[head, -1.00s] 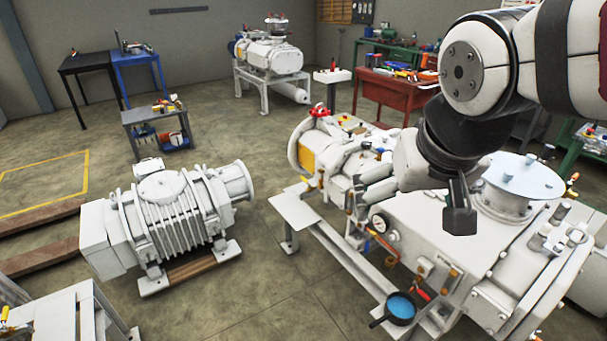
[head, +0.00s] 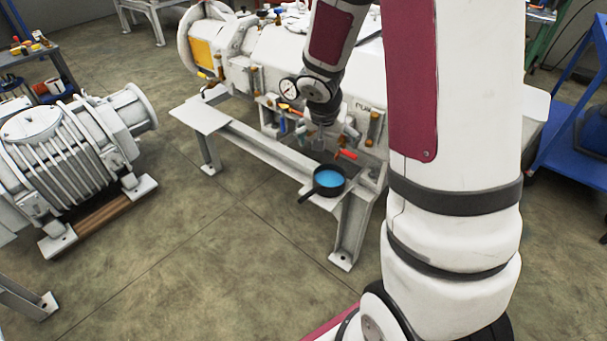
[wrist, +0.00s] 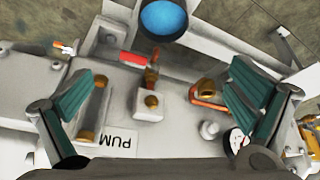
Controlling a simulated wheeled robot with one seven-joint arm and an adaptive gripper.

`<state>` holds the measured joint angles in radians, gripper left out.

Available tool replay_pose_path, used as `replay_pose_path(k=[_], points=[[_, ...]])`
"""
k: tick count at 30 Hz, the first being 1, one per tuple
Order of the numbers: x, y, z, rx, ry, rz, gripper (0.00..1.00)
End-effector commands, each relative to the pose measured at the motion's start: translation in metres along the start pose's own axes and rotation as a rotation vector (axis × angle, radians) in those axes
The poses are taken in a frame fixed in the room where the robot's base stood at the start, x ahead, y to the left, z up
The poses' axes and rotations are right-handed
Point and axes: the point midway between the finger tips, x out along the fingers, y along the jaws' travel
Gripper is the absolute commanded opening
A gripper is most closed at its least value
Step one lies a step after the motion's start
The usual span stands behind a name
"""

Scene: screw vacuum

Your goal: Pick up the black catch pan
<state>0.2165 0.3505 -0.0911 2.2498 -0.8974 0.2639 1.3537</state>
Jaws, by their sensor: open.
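The black catch pan (head: 330,192) sits on the beam of the white frame, in front of the pump. It holds something blue, and its handle points to the lower left in the head view. It also shows at the top edge of the wrist view (wrist: 165,40), partly cut off. My gripper (head: 320,143) is small in the head view, above and behind the pan, close to the pump's side. In the wrist view, its two fingers (wrist: 163,78) are spread wide with nothing held between them. The pan lies beyond the fingertips, apart from them.
The pump's side carries a pressure gauge (head: 289,89), a red-handled valve (head: 346,154) and several brass fittings close to my gripper. A second ribbed machine (head: 55,150) stands at the left. The floor (head: 200,270) in front of the frame is clear.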

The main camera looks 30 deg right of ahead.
Motion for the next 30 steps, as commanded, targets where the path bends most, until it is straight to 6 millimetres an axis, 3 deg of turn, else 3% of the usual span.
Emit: replay_pose_path(k=[1, 6, 14, 22, 30], points=[[0.032, -0.001, 0.009, 0.015, -0.014, 0.004, 1.00], [0.078, -0.003, 0.022, 0.055, -0.040, 0.002, 1.00], [0.112, -0.003, 0.028, 0.071, -0.050, 0.001, 1.00], [0.162, -0.003, 0.031, 0.070, -0.051, 0.001, 1.00], [0.180, -0.003, 0.030, 0.070, -0.050, 0.000, 1.00]])
